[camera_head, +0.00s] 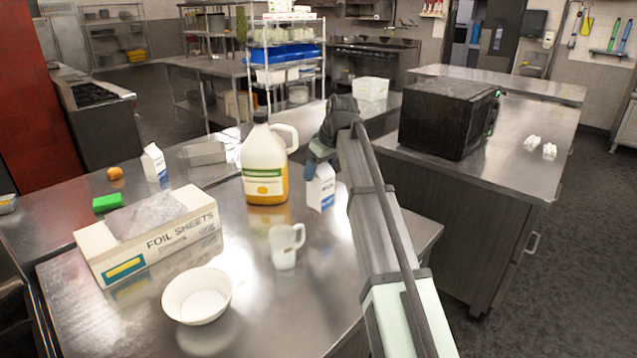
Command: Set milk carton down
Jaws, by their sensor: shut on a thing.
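A white and blue milk carton (320,188) is upright at the right part of the steel counter (335,262). My gripper (321,160) is at its top and shut on it; the fingers are partly hidden by my arm. The carton's base is at or just above the counter; I cannot tell whether it touches. A second similar carton (154,164) stands at the back left of the counter.
A large yellow jug (264,170) stands just left of the held carton. A white mug (284,248), white bowl (197,296) and foil sheets box (150,238) are nearer. A dark microwave (442,118) stands on the right counter.

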